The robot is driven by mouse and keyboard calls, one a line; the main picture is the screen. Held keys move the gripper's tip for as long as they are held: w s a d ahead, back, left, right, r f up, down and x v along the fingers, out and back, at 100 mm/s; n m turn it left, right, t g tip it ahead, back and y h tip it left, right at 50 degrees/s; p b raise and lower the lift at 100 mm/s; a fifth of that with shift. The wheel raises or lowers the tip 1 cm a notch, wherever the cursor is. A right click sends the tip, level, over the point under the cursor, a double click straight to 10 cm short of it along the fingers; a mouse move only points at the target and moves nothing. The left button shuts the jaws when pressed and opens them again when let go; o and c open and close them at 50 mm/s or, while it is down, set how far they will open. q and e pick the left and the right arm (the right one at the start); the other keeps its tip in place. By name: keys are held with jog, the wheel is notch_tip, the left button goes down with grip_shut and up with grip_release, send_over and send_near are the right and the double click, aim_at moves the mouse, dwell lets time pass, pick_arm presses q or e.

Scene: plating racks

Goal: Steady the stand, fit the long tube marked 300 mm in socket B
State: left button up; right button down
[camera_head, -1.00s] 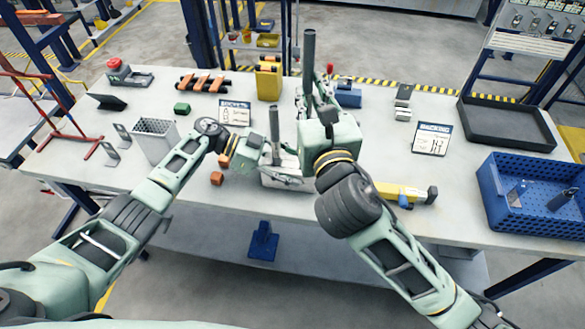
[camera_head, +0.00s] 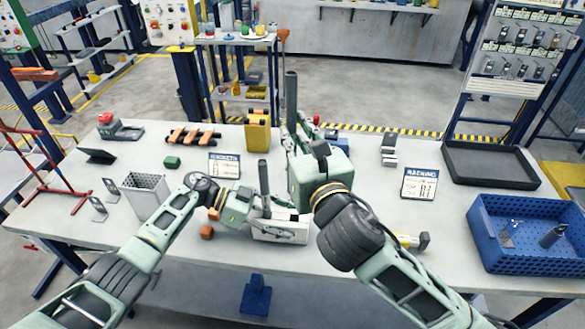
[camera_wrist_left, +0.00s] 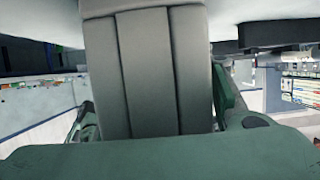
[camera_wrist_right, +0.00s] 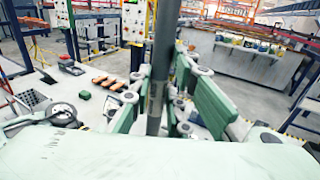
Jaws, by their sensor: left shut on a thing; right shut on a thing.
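The stand (camera_head: 280,234) is a pale block near the table's front edge. A short dark tube (camera_head: 264,177) stands upright in it. My left gripper (camera_head: 257,213) is shut on the stand at its left side; a grey ridged surface (camera_wrist_left: 150,70) fills the left wrist view between the fingers. My right gripper (camera_head: 296,147) is shut on a long dark tube (camera_head: 291,92), held upright above the stand. The tube also shows in the right wrist view (camera_wrist_right: 161,60), between the fingers. The tube's lower end is hidden by my right gripper. Socket letters and tube marking are unreadable.
A perforated grey bin (camera_head: 147,196) stands farther left. A blue crate (camera_head: 530,262) and black tray (camera_head: 490,184) occupy the right side.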

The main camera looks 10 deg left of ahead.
jog(key=shift+w+d+r+n+g+y, duration=0.75)
jog(key=shift+d+r+n+g+y, duration=0.2)
jog(key=shift+r+n+g+y, duration=1.75)
jog(key=shift+w+d+r+n+g+y, duration=0.8)
jog(key=shift+r+n+g+y, duration=1.4)
jog(key=shift+r+g, duration=1)
notch_tip(320, 180, down, 13)
jog(key=s+a+n+g, duration=0.1)
jog(key=s, duration=0.1)
jog(key=shift+s, duration=0.4)
jog(key=shift+f+g, duration=0.1)
jog(key=shift+g, duration=0.2)
jog(key=shift+f, duration=2.85)
jog(key=shift+f, duration=1.85)
jog(key=shift+f, duration=0.35)
jog(key=shift+f, duration=0.9)
